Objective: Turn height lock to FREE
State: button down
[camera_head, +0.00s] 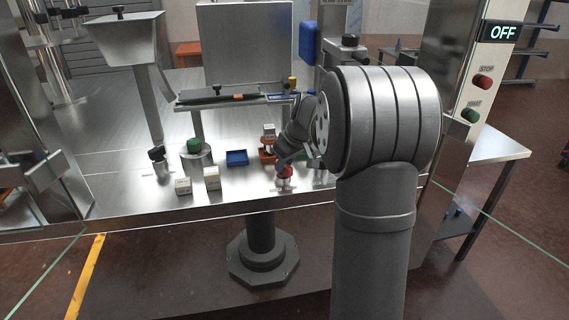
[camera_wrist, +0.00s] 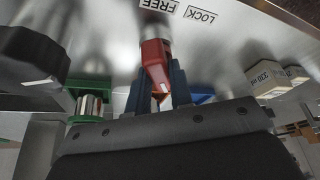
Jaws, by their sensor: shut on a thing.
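The height lock is a red lever (camera_wrist: 154,56) on a round metal shaft, standing on the steel table top; in the head view it shows as a small red knob (camera_head: 285,172) near the table's front edge. The labels FREE (camera_wrist: 160,4) and LOCK (camera_wrist: 200,15) are printed upside down on the steel beyond it in the wrist view. FREE is close to the shaft and LOCK is to its right. My gripper (camera_wrist: 158,76) has its dark blue fingers on both sides of the lever, shut on it. I cannot tell which label the lever is set to.
A green-topped post (camera_head: 194,146), a blue tray (camera_head: 237,158) and small white boxes (camera_head: 212,178) stand left of my gripper. A green part (camera_wrist: 88,98) is close by in the wrist view. A display (camera_head: 503,32) at right reads OFF, above red and green buttons.

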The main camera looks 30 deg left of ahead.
jog(key=shift+w+n+g, duration=0.1)
jog(key=shift+n+g, duration=0.4)
jog(key=shift+n, duration=0.7)
jog(key=c, duration=1.3)
grip_release()
jog(key=v, duration=1.7)
jog(key=shift+d+r, duration=0.15)
jog(key=shift+d, duration=0.05)
